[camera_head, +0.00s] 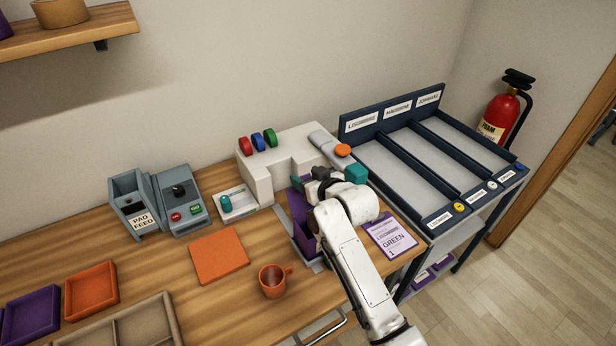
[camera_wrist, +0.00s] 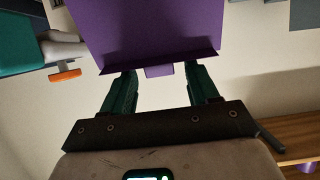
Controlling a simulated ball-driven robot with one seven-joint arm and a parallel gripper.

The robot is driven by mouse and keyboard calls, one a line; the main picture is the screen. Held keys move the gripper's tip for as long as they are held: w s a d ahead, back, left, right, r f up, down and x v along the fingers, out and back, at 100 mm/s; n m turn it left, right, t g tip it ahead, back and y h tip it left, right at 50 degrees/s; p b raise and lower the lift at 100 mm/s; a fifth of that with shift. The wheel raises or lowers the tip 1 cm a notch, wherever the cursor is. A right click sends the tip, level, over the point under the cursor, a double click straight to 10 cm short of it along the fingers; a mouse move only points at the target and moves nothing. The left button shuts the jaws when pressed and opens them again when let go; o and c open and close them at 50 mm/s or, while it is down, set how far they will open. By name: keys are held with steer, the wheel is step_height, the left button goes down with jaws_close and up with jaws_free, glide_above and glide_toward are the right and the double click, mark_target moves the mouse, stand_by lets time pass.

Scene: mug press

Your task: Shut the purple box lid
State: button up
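The purple box (camera_head: 304,243) stands on the wooden table by the white press, partly hidden behind my arm. A purple panel at its back, which looks like the raised lid (camera_head: 297,206), stands up near my gripper. In the wrist view a purple panel (camera_wrist: 150,30) with a small tab fills the top middle. My gripper (camera_wrist: 160,72) has its two dark green fingers spread apart, with the tab showing between their tips. I cannot tell whether the fingers touch the panel. In the head view my gripper (camera_head: 300,184) is beside the top of the raised panel.
The white press (camera_head: 262,178) stands behind the box. A purple-labelled card (camera_head: 390,236) lies to the right, before a dark-framed rack (camera_head: 400,170). An orange mug (camera_head: 271,283) and orange pad (camera_head: 219,256) are to the left. Table between mug and pad is clear.

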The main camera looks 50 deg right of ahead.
jaws_close()
stand_by(0.3)
